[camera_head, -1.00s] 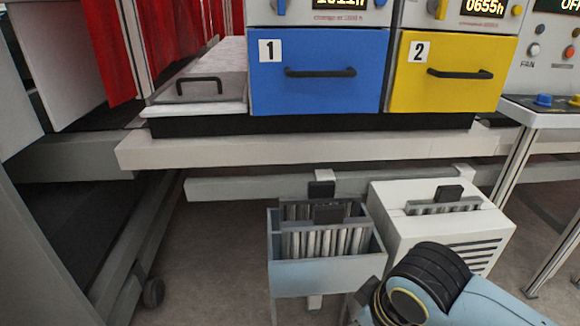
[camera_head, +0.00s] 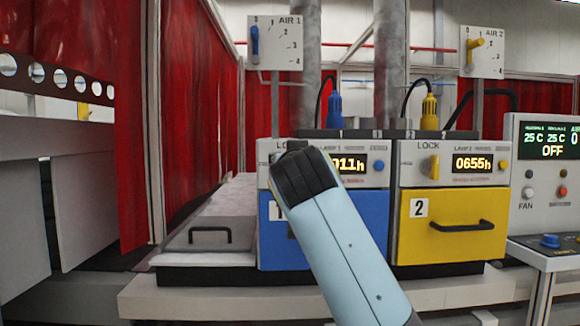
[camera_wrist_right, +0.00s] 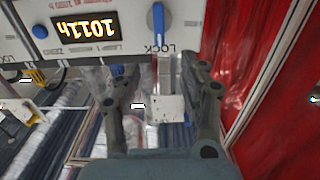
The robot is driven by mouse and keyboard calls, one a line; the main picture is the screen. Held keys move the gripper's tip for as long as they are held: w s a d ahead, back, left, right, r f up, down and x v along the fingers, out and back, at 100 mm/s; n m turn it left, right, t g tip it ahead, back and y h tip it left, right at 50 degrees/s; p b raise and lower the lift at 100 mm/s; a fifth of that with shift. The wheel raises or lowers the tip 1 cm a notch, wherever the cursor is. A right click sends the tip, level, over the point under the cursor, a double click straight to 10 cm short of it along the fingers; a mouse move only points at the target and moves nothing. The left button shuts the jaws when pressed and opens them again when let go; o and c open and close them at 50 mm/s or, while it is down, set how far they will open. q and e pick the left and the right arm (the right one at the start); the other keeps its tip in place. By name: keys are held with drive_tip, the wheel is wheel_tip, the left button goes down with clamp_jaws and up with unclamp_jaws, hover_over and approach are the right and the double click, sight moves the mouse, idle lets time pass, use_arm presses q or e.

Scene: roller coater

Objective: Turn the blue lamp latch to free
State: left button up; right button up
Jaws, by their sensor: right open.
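The blue lamp latch (camera_wrist_right: 158,20) shows in the right wrist view, which is upside down. It is a blue lever standing in line with the LOCK label on the white panel of lamp 1. My right gripper (camera_wrist_right: 148,72) is open and empty, its fingers spread, with the latch beyond the fingertips towards the picture's top and apart from them. In the head view my right arm covers the latch and the gripper. The blue lamp 1 drawer (camera_head: 362,225) shows beside the arm. My left gripper is in neither view.
The yellow lamp 2 drawer (camera_head: 450,225) and its yellow latch (camera_head: 435,167) are to the right. Blue (camera_head: 334,110) and yellow (camera_head: 429,112) plugs stand on top. A control console (camera_head: 541,180) is at the far right. Red curtains (camera_head: 275,120) hang behind.

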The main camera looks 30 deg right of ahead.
drive_tip(key=p+x, duration=0.2)
drive_tip(key=x, duration=0.8)
drive_tip(key=shift+w+d+r, duration=0.15)
drive_tip(key=shift+w+d, duration=0.1)
drive_tip(key=shift+c, duration=0.2)
